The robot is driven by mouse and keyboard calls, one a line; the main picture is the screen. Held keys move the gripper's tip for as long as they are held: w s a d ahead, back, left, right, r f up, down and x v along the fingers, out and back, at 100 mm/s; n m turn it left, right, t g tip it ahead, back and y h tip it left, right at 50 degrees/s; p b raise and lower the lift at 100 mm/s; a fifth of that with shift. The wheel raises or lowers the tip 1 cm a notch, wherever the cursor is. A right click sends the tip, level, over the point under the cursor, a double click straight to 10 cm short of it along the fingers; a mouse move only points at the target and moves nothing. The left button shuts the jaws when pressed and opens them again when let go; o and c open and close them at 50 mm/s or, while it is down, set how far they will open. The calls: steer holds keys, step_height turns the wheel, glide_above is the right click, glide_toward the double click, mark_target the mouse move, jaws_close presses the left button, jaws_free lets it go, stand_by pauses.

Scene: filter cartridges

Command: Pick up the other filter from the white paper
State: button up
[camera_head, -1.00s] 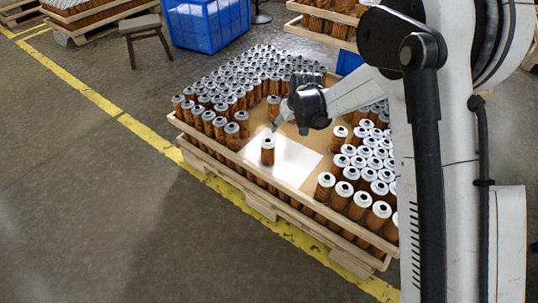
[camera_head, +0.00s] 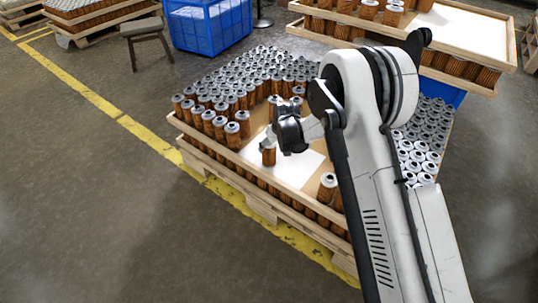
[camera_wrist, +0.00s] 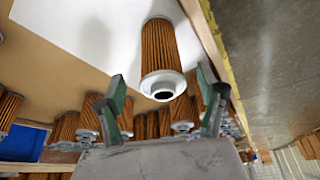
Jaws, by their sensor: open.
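One filter (camera_head: 269,157) with brown pleats and a pale end cap stands upright on the white paper (camera_head: 307,168). In the wrist view this filter (camera_wrist: 160,48) shows its ringed cap and dark centre hole towards the camera, with the white paper (camera_wrist: 75,28) beside it. My gripper (camera_head: 268,145) is at the filter's top end. In the wrist view my gripper (camera_wrist: 162,92) is open, its green-padded fingers to the left and right of the cap, with gaps on both sides. Nothing is held. The head view hides part of the fingers and cap.
The filter stands near the crate's wooden rim (camera_head: 245,168). Several filters (camera_head: 215,100) crowd the crate's back left, and more (camera_head: 420,140) stand at the right. My arm hides part of the crate. A blue bin (camera_head: 207,25) stands behind.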

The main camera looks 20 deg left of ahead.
steer(key=shift+w+a+r+b+x, duration=0.15)
steer(key=shift+b+x, duration=0.3)
steer(key=shift+x, duration=0.4)
steer(key=shift+w+a+b+x, duration=0.1)
steer(key=shift+b+x, duration=0.3)
steer(key=shift+x, duration=0.5)
steer(key=shift+w+a+r+b+x, duration=0.15)
steer(key=shift+b+x, duration=0.3)
steer(key=shift+x, duration=0.4)
steer(key=shift+s, duration=0.1)
steer(key=shift+c, duration=0.3)
steer(key=c, duration=1.2)
steer(key=shift+c, duration=0.2)
